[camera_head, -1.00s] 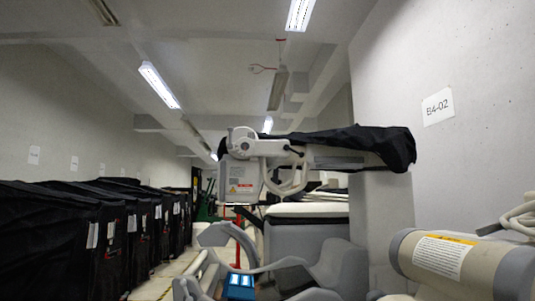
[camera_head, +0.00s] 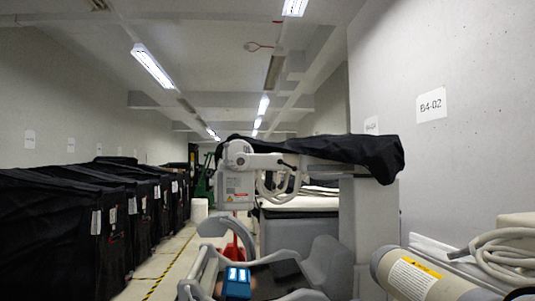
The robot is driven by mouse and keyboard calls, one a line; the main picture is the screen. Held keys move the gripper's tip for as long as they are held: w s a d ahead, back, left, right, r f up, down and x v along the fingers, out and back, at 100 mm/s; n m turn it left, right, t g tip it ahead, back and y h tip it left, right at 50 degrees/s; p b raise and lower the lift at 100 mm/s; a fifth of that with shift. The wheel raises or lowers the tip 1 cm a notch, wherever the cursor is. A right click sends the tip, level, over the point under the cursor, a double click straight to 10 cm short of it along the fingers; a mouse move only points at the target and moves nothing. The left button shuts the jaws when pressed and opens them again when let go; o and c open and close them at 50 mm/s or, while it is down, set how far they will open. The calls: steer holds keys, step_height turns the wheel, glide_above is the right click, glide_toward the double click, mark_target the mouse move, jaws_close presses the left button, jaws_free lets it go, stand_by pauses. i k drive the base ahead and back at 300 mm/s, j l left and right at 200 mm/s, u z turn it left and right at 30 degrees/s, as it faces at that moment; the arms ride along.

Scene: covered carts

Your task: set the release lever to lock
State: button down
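I cannot make out a release lever for certain in this view. A white and grey machine with a jointed head (camera_head: 238,155) stands in the middle, with a black cover (camera_head: 340,152) draped along its top and a warning label on its front. A red upright part (camera_head: 237,236) shows low behind the grey curved frame (camera_head: 324,262). A blue object with lit white panels (camera_head: 237,282) is at the bottom centre. My gripper is not visible.
Several black-covered carts (camera_head: 60,215) line the left side. A floor aisle with yellow-black tape (camera_head: 157,282) runs beside them. A concrete wall with a B4-02 sign (camera_head: 431,104) is on the right. A beige cylinder with a warning label (camera_head: 415,277) and coiled hoses (camera_head: 505,250) fill the lower right.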

mark_target(280, 162)
steer(key=k+j, duration=0.1)
steer(key=j, duration=0.35)
steer(key=j+z, duration=0.3)
steer(key=j, duration=0.5)
steer(key=j+z, duration=0.3)
steer(key=j, duration=0.45)
steer(key=i+j+z, duration=0.3)
steer(key=j, duration=0.25)
steer(key=i+j+z, duration=0.35)
steer(key=j, duration=0.35)
steer(key=i+j+z, duration=0.15)
steer(key=i, duration=0.25)
steer(key=i+j+z, duration=0.1)
steer(key=i+j, duration=0.3)
